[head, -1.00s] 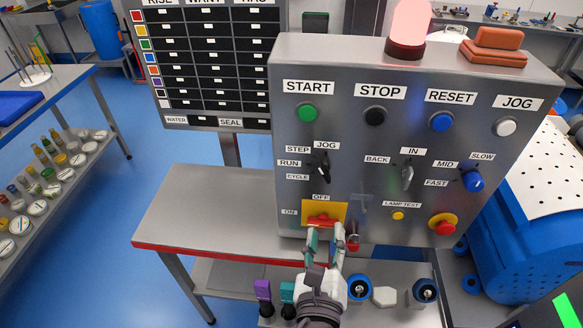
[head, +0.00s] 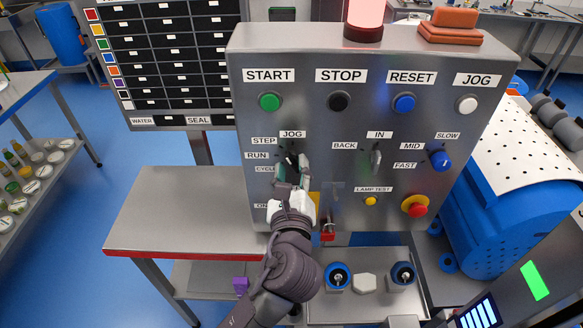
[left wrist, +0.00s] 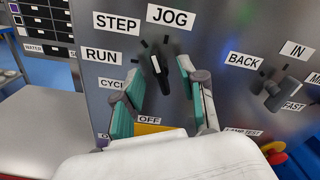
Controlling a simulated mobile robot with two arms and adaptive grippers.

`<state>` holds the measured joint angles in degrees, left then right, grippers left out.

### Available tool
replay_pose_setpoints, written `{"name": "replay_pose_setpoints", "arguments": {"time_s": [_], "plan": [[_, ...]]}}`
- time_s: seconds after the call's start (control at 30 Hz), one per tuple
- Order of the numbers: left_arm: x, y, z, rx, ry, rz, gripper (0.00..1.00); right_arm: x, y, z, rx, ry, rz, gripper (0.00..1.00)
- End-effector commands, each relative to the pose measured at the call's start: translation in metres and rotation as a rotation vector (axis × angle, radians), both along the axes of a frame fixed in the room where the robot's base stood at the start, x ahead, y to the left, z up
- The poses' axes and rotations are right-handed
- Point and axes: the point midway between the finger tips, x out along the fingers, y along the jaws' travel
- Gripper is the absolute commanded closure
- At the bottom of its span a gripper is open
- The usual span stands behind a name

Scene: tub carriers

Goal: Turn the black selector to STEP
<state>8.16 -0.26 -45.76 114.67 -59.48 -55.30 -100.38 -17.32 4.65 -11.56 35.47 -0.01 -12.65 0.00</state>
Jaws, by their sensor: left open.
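The black selector (left wrist: 158,75) is on the grey panel, among the labels RUN, STEP (left wrist: 116,23), JOG (left wrist: 170,17) and CYCLE. In the left wrist view its white mark is at the upper end, aimed roughly between the STEP and JOG ticks; I cannot tell the exact position. My left gripper (left wrist: 161,70) is open, with one teal finger on each side of the selector. Gaps show between the fingers and the knob. In the head view the selector (head: 303,161) is partly hidden by my left gripper (head: 292,172). My right gripper is not in view.
The BACK/IN selector (head: 376,160) and MID/SLOW/FAST knob (head: 440,160) are to the right. START (head: 269,102) and other buttons are above. The yellow switch plate (head: 314,199) below is mostly hidden by my gripper. A red padlock (head: 328,235) hangs nearby.

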Motion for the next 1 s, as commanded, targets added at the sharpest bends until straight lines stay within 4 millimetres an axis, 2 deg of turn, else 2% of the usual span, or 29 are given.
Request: {"name": "replay_pose_setpoints", "arguments": {"time_s": [0.13,0.47,0.7,0.87,1.0], "plan": [[0.0121,0.0000,-0.0001,0.000,-0.001,0.000,0.59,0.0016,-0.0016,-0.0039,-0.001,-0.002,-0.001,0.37],[0.0148,0.0001,0.0003,0.000,0.000,0.000,0.59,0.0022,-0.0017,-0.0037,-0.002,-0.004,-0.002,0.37],[0.0146,0.0002,0.0001,0.000,0.000,0.001,0.99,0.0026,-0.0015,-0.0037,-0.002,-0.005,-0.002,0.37],[0.0145,0.0002,0.0001,-0.005,0.001,0.000,1.00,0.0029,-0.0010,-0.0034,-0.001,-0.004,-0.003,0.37],[0.0148,0.0009,0.0005,-0.106,0.003,0.003,1.00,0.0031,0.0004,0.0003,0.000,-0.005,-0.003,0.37]]}}
